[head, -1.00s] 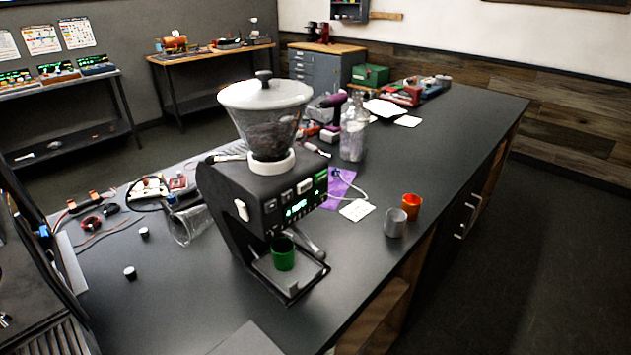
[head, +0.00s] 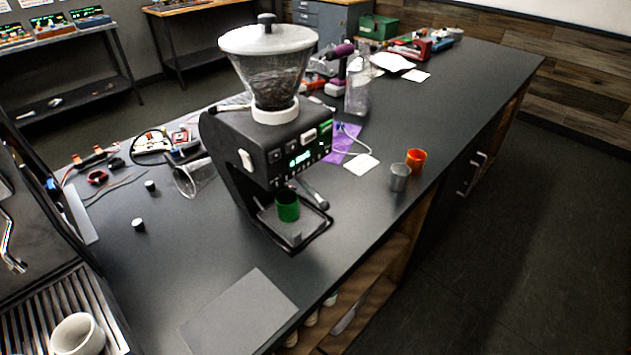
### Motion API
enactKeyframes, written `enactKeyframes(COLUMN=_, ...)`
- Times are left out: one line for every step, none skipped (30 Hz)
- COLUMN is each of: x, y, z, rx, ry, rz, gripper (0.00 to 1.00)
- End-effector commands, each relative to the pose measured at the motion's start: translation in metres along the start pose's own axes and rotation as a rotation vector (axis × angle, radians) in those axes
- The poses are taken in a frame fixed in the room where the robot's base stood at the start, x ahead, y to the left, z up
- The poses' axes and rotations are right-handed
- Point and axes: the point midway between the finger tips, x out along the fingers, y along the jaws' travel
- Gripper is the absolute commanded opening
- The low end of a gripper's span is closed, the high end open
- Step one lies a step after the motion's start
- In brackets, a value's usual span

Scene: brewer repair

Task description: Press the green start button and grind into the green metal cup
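The black coffee grinder (head: 228,160) stands on the dark workbench, with a clear hopper (head: 268,78) of beans and a white lid on top. Its front panel (head: 300,156) has a lit green display and several buttons. A small green patch (head: 325,127) shows at the panel's upper right; I cannot tell for sure that it is the start button. The green metal cup (head: 288,207) stands upright on the grinder's tray, below the panel. My gripper is not in view.
A grey cup (head: 399,177) and an orange cup (head: 416,161) stand right of the grinder. A glass bottle (head: 357,92) stands behind. A clear beaker (head: 190,180) lies at left. An espresso machine with a white cup (head: 77,334) is at lower left. The bench front is mostly clear around a grey mat (head: 240,312).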

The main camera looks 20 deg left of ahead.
Motion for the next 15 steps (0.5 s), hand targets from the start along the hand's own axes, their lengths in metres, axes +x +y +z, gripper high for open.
enactKeyframes(x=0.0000, y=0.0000, z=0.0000, rx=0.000, ry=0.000, rz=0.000, gripper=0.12)
enactKeyframes(x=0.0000, y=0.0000, z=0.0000, rx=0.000, ry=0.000, rz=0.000, gripper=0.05)
enactKeyframes(x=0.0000, y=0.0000, z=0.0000, rx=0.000, ry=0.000, rz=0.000, gripper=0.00)
enactKeyframes(x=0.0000, y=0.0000, z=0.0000, rx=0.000, ry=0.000, rz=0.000, gripper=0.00)
enactKeyframes(x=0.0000, y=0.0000, z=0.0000, rx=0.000, ry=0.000, rz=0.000, gripper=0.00)
enactKeyframes(x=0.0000, y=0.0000, z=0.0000, rx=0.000, ry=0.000, rz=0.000, gripper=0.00)
enactKeyframes(x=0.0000, y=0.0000, z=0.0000, rx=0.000, ry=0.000, rz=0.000, gripper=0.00)
enactKeyframes(x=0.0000, y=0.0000, z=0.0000, rx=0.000, ry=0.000, rz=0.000, gripper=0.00)
enactKeyframes(x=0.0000, y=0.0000, z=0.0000, rx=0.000, ry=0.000, rz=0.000, gripper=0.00)
enactKeyframes(x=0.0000, y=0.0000, z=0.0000, rx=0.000, ry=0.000, rz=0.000, gripper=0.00)
enactKeyframes(x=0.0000, y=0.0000, z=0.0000, rx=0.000, ry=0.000, rz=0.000, gripper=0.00)
enactKeyframes(x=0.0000, y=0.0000, z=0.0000, rx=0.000, ry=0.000, rz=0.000, gripper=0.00)
enactKeyframes(x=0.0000, y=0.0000, z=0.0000, rx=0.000, ry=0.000, rz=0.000, gripper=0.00)
enactKeyframes(x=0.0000, y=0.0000, z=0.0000, rx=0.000, ry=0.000, rz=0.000, gripper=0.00)
enactKeyframes(x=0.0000, y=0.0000, z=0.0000, rx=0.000, ry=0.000, rz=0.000, gripper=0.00)
